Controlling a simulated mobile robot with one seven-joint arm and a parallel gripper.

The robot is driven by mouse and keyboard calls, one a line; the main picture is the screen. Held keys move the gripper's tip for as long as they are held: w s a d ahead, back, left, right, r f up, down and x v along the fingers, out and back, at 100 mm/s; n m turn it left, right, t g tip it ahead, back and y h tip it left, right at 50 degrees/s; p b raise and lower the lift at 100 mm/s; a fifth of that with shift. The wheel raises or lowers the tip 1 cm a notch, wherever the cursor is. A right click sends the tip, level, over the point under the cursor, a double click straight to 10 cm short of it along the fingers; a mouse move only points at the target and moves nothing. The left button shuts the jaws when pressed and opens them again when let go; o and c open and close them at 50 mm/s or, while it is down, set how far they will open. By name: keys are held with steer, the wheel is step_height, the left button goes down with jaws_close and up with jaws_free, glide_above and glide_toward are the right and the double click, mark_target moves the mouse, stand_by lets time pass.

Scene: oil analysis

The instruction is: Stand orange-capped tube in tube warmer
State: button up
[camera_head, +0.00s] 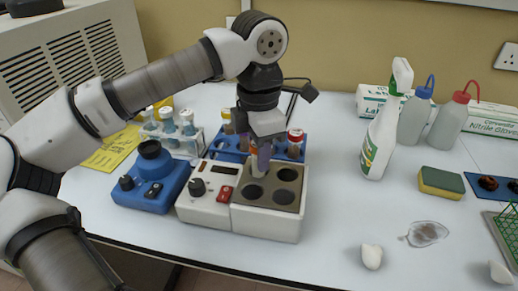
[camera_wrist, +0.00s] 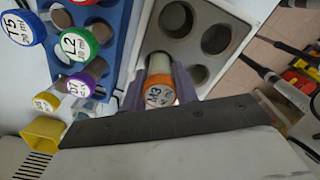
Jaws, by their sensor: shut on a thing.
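The orange-capped tube (camera_wrist: 159,93) is held between the fingers of my gripper (camera_wrist: 160,86), with its labelled cap facing the wrist camera. In the head view my gripper (camera_head: 260,150) is shut on it, pointing down over the tube warmer (camera_head: 265,223). The tube's pale body (camera_head: 257,166) shows below the fingers at the back-left well and looks upright. Its lower end is hidden, so I cannot tell how deep it sits. The other wells of the warmer (camera_wrist: 193,47) look empty.
A blue rack (camera_head: 225,145) with capped tubes stands close behind the warmer. A blue device (camera_head: 150,188) and a white rack (camera_head: 200,140) are to the left. A spray bottle (camera_head: 381,140) and a sponge (camera_head: 441,183) are to the right.

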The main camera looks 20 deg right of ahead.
steer(key=o, duration=1)
steer(key=shift+o, duration=0.2)
step_height(320, 180, up, 14)
